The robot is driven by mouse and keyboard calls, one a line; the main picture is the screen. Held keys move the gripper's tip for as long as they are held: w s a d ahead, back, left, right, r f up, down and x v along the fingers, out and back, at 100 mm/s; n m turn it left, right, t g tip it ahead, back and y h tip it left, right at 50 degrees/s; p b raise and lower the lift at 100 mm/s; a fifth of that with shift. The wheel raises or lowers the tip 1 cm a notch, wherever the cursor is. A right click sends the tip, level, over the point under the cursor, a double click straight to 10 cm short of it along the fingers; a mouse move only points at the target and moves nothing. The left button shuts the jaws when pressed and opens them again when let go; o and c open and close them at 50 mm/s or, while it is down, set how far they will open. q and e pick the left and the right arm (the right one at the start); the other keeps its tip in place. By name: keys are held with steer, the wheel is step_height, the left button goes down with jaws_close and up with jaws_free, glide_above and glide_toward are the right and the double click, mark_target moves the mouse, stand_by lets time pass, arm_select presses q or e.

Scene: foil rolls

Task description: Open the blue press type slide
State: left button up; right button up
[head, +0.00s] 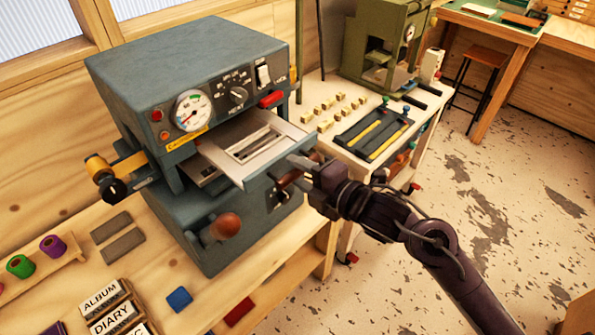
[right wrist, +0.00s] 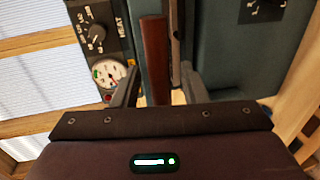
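The blue-grey press (head: 170,70) stands on the wooden bench, with a gauge, knob and switch on its front. Its pale metal slide (head: 235,165) sticks out of the front opening, with a slotted plate on top. My right gripper (head: 305,170) is at the slide's front right end, beside a brown handle. In the right wrist view, a long reddish-brown wooden bar (right wrist: 155,60), apparently the handle, lies between my fingers. The fingers stand apart with a gap beside the bar, so the gripper looks open. Contact is hard to tell. My left gripper is not in view.
A green press (head: 375,45) stands on the pale side table behind, with small brass blocks (head: 335,108) and a dark tray (head: 372,132) near it. Colored foil rolls (head: 52,245) and labelled boxes (head: 110,315) lie on the bench's left. The floor at right is open.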

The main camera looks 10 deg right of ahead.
steer(key=b+v, duration=0.2)
steer(key=v, duration=0.5)
stand_by(0.3)
